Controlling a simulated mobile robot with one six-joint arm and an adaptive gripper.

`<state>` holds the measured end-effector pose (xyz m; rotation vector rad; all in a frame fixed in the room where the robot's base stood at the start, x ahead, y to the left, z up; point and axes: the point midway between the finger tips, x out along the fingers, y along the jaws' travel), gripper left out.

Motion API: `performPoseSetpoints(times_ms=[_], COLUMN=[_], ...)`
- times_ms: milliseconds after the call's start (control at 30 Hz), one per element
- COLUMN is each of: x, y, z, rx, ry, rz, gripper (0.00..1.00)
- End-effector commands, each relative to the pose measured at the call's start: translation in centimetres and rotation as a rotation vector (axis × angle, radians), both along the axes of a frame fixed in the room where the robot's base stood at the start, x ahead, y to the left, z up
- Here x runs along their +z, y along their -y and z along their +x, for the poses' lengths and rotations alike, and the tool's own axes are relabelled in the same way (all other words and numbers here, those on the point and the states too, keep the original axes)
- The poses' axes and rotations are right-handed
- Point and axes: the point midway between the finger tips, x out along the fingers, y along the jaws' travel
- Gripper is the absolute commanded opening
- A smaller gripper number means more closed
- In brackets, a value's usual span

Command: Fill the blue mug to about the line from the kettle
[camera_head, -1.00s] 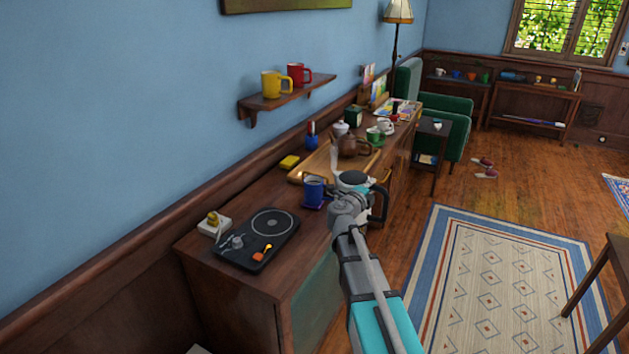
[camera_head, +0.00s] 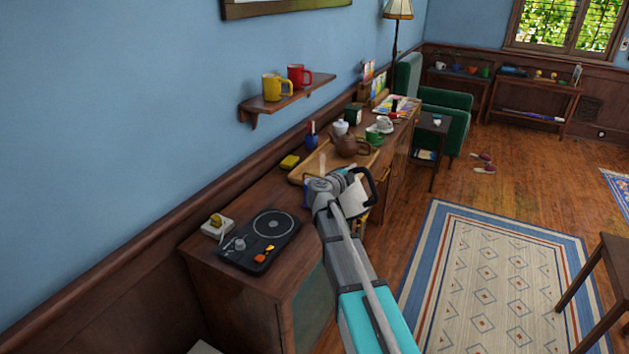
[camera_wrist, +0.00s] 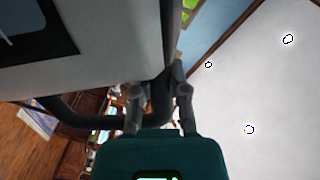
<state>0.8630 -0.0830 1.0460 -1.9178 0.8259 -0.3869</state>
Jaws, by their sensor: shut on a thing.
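My gripper (camera_head: 343,178) is shut on the black handle of the white kettle (camera_head: 356,199). The kettle is held tilted at the front edge of the cabinet, with its handle raised. In the wrist view the pale kettle body (camera_wrist: 75,80) fills the upper left, and its dark handle passes between the fingers (camera_wrist: 160,92). The blue mug (camera_head: 306,190) is almost wholly hidden behind my gripper; only a blue sliver shows. The mug's line, its inside and any flow of water cannot be seen.
A wooden tray (camera_head: 303,171) with a brown teapot (camera_head: 349,146) is just behind. A record player (camera_head: 262,243) stands on the cabinet to the left. Yellow (camera_head: 277,88) and red (camera_head: 299,77) mugs sit on the wall shelf.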

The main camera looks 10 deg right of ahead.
Motion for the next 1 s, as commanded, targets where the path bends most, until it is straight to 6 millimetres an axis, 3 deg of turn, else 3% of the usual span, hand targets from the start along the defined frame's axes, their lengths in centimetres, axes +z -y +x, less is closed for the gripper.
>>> performPoseSetpoints(times_ms=[33,233,1000], x=[0.9,2.2,1.4], y=[-0.4,-1.5,-2.6], z=[0.7,2.1,3.1], rx=[0.002,0.002,0.001], ry=[-0.018,-0.098,-0.205], rz=[-0.017,-0.082,-0.168], gripper=[0.00,0.00,0.00])
